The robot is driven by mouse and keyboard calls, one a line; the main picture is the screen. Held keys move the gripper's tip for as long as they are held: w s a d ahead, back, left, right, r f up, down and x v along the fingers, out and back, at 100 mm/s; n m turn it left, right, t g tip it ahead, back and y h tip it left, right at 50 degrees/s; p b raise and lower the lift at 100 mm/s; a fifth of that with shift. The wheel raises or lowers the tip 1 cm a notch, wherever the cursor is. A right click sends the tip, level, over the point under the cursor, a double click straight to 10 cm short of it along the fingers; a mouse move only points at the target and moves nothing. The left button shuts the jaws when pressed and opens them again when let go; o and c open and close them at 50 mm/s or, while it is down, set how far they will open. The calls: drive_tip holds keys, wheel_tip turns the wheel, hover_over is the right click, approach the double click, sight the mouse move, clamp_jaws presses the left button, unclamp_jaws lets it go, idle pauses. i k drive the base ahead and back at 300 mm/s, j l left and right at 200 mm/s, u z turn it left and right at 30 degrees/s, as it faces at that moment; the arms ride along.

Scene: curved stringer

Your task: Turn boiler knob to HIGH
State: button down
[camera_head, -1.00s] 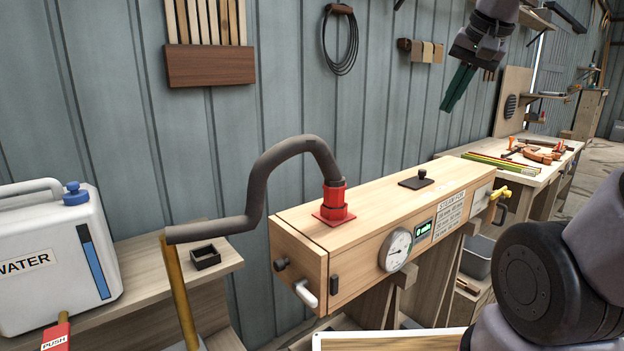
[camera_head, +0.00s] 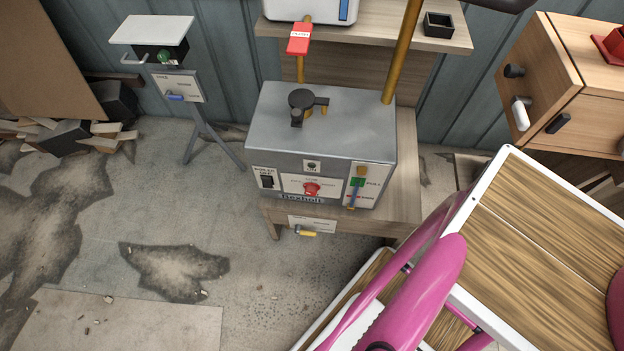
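The boiler (camera_head: 325,125) is a grey metal box on a wooden stand in the middle of the head view. Its red knob (camera_head: 311,189) sits at the centre of the front panel, on a white label plate. The lettering around the knob is too small to read, so its setting cannot be told. A dark switch (camera_head: 266,181) is left of the knob, and a sight gauge (camera_head: 356,186) with a green part is to its right. My gripper is not in view.
A yellow-handled valve (camera_head: 306,232) is below the boiler. A red PUSH tag (camera_head: 300,38) hangs above it. A wooden steam box (camera_head: 565,85) is at right.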

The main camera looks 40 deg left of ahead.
sight(311, 189)
drive_tip(key=k+u, duration=0.1)
drive_tip(key=u, duration=1.25)
drive_tip(key=k+j+u, duration=0.15)
drive_tip(key=k, duration=0.3)
drive_tip(key=k+j+u, duration=0.2)
drive_tip(key=k+j, duration=0.1)
drive_tip(key=k, duration=0.1)
